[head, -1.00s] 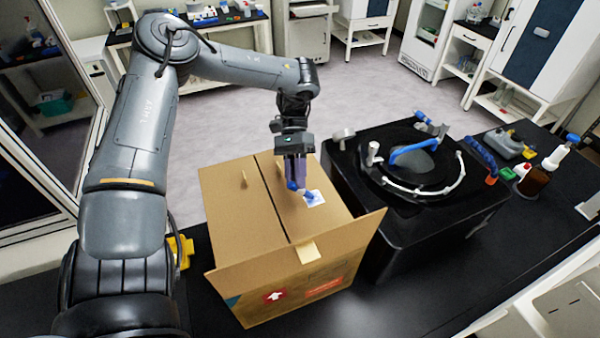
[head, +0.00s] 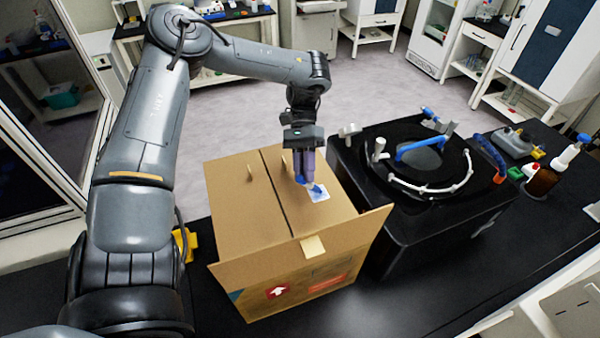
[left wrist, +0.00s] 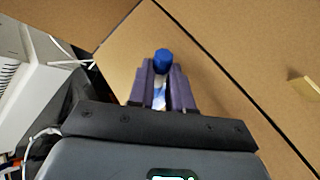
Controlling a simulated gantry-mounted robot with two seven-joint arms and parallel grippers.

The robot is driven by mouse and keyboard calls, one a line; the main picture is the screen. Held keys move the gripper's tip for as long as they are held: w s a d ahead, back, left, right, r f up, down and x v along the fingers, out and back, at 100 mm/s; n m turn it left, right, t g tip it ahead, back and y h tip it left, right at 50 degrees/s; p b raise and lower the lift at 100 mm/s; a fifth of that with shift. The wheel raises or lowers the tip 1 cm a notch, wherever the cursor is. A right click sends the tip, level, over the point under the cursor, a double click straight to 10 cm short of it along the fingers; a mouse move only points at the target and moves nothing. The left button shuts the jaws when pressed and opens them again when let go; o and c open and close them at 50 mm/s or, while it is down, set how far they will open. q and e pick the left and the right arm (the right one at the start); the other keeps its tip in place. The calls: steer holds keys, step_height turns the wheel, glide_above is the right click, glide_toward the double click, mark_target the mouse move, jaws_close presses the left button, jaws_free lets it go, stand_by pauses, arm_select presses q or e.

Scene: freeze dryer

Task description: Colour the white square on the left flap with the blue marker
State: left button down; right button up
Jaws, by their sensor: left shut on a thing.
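A closed cardboard box (head: 235,205) stands on the black table with its top flaps meeting at a long seam. A small white square (head: 324,197) lies on the flap right of the seam in the head view, with blue on part of it. My left gripper (head: 306,180) points down over this square, its purple fingers shut on the blue marker (head: 301,180). The marker's blue end also shows between the fingers in the left wrist view (left wrist: 163,62). The marker's tip is too small to tell whether it touches the square. My right gripper is not in view.
A black round-topped apparatus (head: 385,215) with blue and white fittings stands close to the box's right side. Bottles (head: 540,180) and small items stand at the table's right. A yellow object (head: 185,243) is left of the box. The table front is clear.

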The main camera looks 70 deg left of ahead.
arm_select(q)
steer(key=shift+w+f, duration=0.1)
steer(key=shift+w, duration=0.5)
steer(key=shift+s, duration=0.1)
steer(key=shift+s, duration=0.65)
steer(key=shift+s+p, duration=0.7)
steer(key=shift+s, duration=0.1)
steer(key=shift+w, duration=0.1)
steer(key=shift+w+b, duration=0.15)
steer(key=shift+b, duration=0.2)
steer(key=shift+w+b, duration=0.4)
steer(key=shift+w, duration=0.9)
